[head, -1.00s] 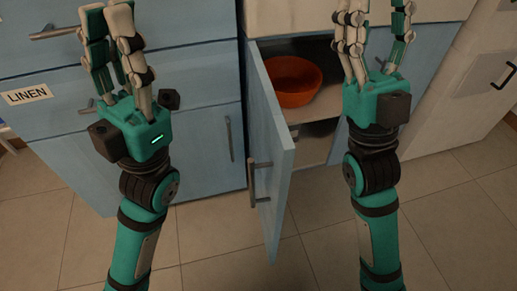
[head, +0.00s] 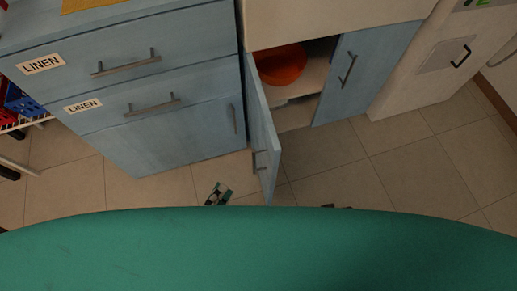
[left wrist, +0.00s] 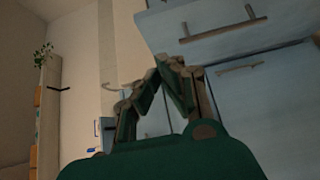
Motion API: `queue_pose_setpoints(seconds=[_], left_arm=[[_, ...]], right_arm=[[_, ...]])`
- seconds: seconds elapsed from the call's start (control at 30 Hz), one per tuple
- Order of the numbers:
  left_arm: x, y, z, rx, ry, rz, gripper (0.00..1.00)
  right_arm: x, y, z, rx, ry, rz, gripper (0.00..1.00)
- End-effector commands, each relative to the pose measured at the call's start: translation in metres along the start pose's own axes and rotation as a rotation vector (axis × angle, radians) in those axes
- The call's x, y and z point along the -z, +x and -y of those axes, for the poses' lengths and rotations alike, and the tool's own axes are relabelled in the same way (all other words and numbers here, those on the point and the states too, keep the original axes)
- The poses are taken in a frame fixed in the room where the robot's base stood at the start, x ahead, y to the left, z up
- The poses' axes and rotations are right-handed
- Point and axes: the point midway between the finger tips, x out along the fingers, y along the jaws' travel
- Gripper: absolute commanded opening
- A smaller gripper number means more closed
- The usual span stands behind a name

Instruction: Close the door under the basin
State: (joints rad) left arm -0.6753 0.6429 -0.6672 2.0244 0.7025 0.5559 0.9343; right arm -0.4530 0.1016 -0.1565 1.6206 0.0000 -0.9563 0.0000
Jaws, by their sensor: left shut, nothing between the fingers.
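The blue door (head: 262,135) under the basin stands open in the head view, swung out towards me from its left edge. Its grey handle (head: 261,160) is on the outer face, near the free edge. My left gripper (head: 217,194) shows only as a small piece above my green body, low and left of the door, apart from it in the picture. In the left wrist view, my left gripper (left wrist: 166,62) is shut and empty, with drawer fronts behind it. A small dark piece, perhaps of my right gripper, shows at the green edge; the rest is hidden.
An orange bowl (head: 280,65) sits inside the open cabinet. The right-hand door (head: 362,70) is shut. Blue drawers labelled LINEN (head: 135,75) stand to the left, with handles sticking out. Tiled floor (head: 335,165) is clear in front of the cabinet.

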Motion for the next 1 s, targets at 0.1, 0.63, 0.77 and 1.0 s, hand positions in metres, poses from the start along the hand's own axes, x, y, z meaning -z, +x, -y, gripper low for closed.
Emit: queue_pose_setpoints(seconds=[0.1,0.63,0.77,1.0], left_arm=[[0.001,0.019,-0.001,-0.009,0.001,-0.004,0.00],[-0.017,0.114,-0.002,-0.007,0.002,-0.002,0.00],[-0.025,0.121,-0.001,-0.006,0.003,-0.002,0.00],[-0.028,0.123,-0.001,-0.005,0.005,-0.001,0.00]], right_arm=[[0.002,0.001,0.000,0.000,0.000,-0.004,0.42],[0.003,-0.001,0.000,-0.001,0.000,-0.007,0.42],[0.003,-0.001,0.000,-0.001,0.000,-0.007,0.42],[0.004,-0.001,0.000,-0.001,0.000,-0.007,0.42]])
